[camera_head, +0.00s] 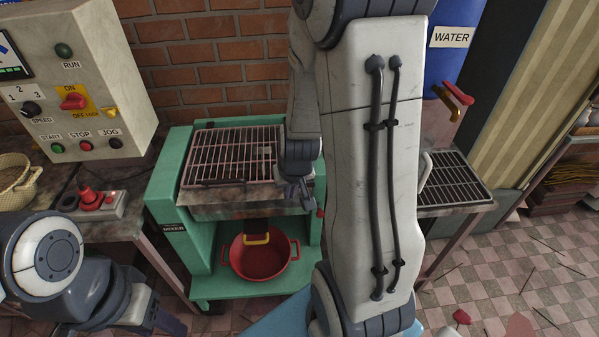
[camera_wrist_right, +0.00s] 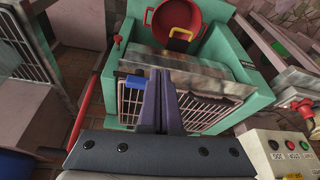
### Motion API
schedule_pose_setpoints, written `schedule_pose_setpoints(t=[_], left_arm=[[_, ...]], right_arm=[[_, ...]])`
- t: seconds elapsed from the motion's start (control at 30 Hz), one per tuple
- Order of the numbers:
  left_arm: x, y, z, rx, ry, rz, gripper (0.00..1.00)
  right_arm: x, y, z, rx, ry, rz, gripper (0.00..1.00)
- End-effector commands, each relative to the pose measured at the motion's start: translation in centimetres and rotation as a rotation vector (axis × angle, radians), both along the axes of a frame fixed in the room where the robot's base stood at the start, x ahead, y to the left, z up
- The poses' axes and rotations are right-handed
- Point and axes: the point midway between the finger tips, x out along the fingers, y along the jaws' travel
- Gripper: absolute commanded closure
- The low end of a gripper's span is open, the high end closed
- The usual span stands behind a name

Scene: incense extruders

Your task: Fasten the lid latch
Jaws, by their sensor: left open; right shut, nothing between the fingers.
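The lid's bars also show in the right wrist view (camera_wrist_right: 205,112). A blue part (camera_wrist_right: 134,82) beside the bars may be the latch; I cannot tell its position, and my arm covers that side in the head view. My right gripper (camera_head: 300,192) is over the mixer's right front edge. Its fingers (camera_wrist_right: 159,85) are shut and empty, close beside the blue part; contact is unclear. My left gripper (camera_head: 170,325) is open at the lower left, away from the mixer.
A red pot (camera_head: 265,262) sits on the mixer's lower shelf, below a yellow handle (camera_head: 257,239). A control box (camera_head: 85,85) and red stop button (camera_head: 92,199) are at left. A blue water barrel (camera_head: 460,45) and a grated table (camera_head: 460,180) are at right.

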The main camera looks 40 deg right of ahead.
Motion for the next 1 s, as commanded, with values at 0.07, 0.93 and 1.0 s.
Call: schedule_pose_setpoints(t=[0.07, 0.93, 1.0], left_arm=[[0.0, 0.0, 0.8, 0.000, 0.000, 0.000, 0.48], [0.0, 0.0, -0.4, 0.000, 0.000, 0.000, 0.48], [0.0, 0.0, -0.4, 0.000, 0.000, 0.000, 0.48]], right_arm=[[-0.6, -3.0, -0.1, -0.017, -0.009, -0.086, 1.00], [0.1, -6.7, -5.0, -0.042, -0.022, -0.163, 1.00], [0.6, -7.0, -6.2, -0.041, -0.023, -0.164, 1.00]])
